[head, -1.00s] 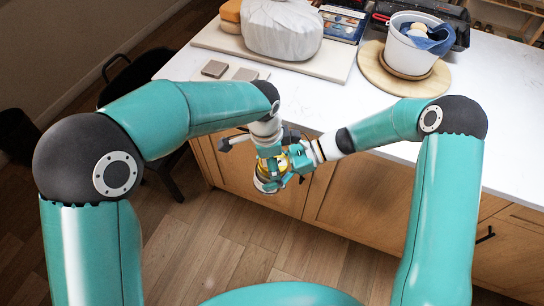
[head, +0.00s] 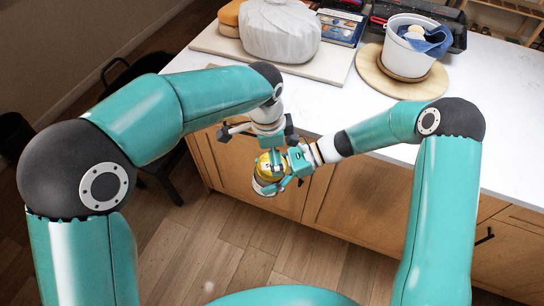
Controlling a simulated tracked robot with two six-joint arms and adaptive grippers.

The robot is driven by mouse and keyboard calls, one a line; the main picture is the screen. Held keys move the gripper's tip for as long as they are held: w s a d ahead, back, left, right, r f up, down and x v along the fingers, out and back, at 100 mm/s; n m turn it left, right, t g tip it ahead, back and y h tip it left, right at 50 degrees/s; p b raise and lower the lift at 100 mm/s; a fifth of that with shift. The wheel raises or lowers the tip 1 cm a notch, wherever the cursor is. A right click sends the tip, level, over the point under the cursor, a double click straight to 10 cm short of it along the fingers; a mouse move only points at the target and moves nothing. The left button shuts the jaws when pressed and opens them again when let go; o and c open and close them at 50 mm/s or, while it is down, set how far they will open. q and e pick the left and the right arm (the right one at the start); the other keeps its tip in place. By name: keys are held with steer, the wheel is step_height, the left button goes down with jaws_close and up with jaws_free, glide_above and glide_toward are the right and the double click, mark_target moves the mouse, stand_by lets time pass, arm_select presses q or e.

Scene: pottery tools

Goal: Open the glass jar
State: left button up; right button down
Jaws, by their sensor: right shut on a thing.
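The glass jar (head: 265,187) is held in the air in front of the counter's front edge, tilted, with a yellow part near its top. My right gripper (head: 283,173) is shut on the jar from the right side. My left gripper (head: 271,144) is just above the jar's upper end, pointing down at it. Its fingertips are small and partly hidden, so I cannot tell whether they are open or shut, or whether they touch the lid.
The white counter (head: 375,112) lies behind my grippers, with wooden cabinets below. On it stand a covered lump (head: 280,30) on a board (head: 330,70) and a white bucket (head: 410,50) on a round wooden disc (head: 375,78). The wooden floor (head: 225,235) below is clear.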

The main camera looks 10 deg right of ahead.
mark_target(269, 177)
arm_select(q)
step_height(269, 177, up, 7)
steer(key=a+g, duration=0.1)
steer(key=a, duration=0.2)
steer(key=shift+h, duration=0.3)
steer(key=f, duration=0.3)
steer(key=d+f, duration=0.1)
steer(key=f, duration=0.3)
steer(key=d+f, duration=0.1)
steer(key=f, duration=0.3)
steer(key=shift+d+f, duration=0.15)
steer(key=c, duration=1.3)
steer(key=shift+n+t, duration=0.5)
steer(key=shift+n, duration=1.3)
steer(key=o, duration=1.3)
